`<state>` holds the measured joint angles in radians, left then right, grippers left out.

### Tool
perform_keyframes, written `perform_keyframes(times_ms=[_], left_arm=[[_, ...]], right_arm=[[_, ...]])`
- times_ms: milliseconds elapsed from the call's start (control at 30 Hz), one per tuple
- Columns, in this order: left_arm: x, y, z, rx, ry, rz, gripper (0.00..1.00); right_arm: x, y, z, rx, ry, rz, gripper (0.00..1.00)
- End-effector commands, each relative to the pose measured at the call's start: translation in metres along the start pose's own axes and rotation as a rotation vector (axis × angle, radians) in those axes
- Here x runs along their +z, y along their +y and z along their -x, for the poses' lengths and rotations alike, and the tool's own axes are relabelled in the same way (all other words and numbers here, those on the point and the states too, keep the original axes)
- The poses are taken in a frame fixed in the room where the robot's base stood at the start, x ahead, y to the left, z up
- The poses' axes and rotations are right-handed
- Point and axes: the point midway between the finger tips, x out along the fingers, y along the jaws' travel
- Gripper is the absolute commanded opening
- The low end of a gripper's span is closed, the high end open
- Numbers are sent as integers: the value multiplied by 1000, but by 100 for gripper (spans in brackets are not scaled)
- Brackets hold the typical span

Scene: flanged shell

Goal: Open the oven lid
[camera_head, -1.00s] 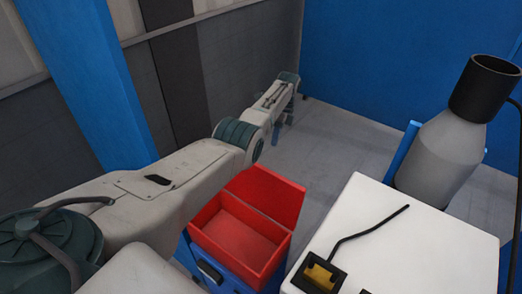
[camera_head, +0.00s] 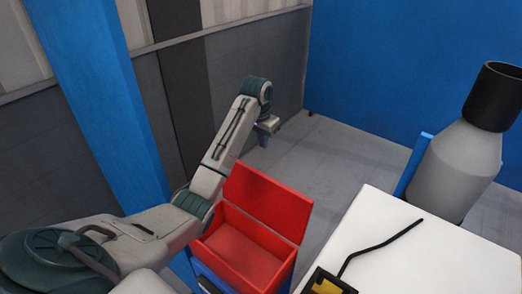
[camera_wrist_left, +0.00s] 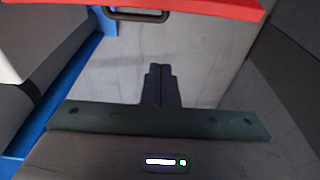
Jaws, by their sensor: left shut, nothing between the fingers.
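The oven shows in the head view as a red open-topped box (camera_head: 240,258) on a blue stand. Its red lid (camera_head: 268,203) stands raised along the box's far right side, so the inside shows and looks empty. My left gripper (camera_head: 264,140) is beyond the lid in the picture, apart from it and pointing down. In the left wrist view the shut, empty fingers (camera_wrist_left: 160,72) are in the middle. A red edge (camera_wrist_left: 205,8) with a dark handle (camera_wrist_left: 138,15) lies at the top of that view, apart from the fingertips. My right gripper is not in view.
A white table (camera_head: 425,245) stands right of the box, with a black-and-yellow object (camera_head: 328,284) and a thin black rod on it. A grey cylinder with a black top (camera_head: 455,165) stands behind. Grey floor (camera_head: 325,150) is clear beyond the lid; a blue post (camera_head: 100,100) is at left.

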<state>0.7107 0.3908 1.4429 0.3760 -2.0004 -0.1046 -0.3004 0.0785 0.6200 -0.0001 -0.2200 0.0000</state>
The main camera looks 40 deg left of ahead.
Motion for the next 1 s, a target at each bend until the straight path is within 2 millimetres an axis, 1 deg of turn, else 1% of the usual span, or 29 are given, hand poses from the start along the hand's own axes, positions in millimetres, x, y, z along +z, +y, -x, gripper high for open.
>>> perform_keyframes(times_ms=[33, 67, 100, 133, 400, 500, 700, 833, 1000], left_arm=[[1, 0, -14, 1, -1, 0, 0], [1, 0, -19, 1, -1, 0, 0], [0, 0, -19, 2, -6, 0, 0], [0, 0, -24, 3, -6, 1, 0], [0, 0, -84, 2, -6, 0, 0], [14, -1, -76, -2, -2, -2, 0], [32, 0, -72, -1, -2, -2, 0], [37, 0, -72, -1, -1, -1, 0], [38, 0, -73, 0, -1, -1, 0]], right_arm=[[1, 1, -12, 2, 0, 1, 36], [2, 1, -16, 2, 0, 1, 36], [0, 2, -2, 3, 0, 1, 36], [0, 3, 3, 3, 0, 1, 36], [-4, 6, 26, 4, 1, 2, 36], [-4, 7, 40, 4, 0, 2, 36], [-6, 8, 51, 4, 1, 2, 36], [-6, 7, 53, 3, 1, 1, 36], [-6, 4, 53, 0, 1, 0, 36]])
